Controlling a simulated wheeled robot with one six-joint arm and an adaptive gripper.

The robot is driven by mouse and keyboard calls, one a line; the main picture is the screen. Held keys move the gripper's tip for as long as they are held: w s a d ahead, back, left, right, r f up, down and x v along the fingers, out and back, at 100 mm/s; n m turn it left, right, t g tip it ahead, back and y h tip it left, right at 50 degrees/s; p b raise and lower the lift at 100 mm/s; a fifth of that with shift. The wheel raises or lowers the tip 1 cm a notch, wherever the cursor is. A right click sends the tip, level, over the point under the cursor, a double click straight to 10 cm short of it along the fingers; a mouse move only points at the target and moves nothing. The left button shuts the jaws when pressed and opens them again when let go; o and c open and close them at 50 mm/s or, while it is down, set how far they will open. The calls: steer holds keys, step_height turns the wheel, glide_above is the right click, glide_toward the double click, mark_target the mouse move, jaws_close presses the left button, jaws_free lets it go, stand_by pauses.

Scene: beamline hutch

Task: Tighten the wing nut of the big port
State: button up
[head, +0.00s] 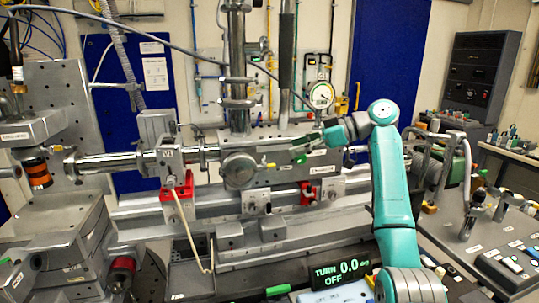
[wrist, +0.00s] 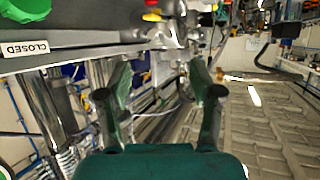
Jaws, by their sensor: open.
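The big round port cover (head: 239,170) sits on the front of the metal chamber, left of my gripper. A small yellow piece (head: 268,166) projects beside the cover's right edge; I cannot tell for sure whether it is the wing nut. My gripper (head: 299,147) is at the chamber front, right of the cover. In the wrist view my gripper (wrist: 160,72) is open, with two green fingers apart and nothing between them. A yellow piece (wrist: 151,17) with red beside it shows ahead, near the top edge. The display (head: 341,272) reads TURN 0.0 deg, OFF.
A CLOSED label (wrist: 25,49) and a green knob (wrist: 24,9) are at the upper left of the wrist view. Red clamps (head: 177,190) stand on the rail below the beam pipe (head: 107,162). A round gauge (head: 321,95) is behind my arm. A control desk (head: 485,240) is at right.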

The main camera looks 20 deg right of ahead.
mark_target(264, 158)
steer(key=x, duration=0.8)
steer(key=shift+w+a, duration=0.1)
steer(key=shift+a, duration=0.1)
steer(key=c, duration=1.2)
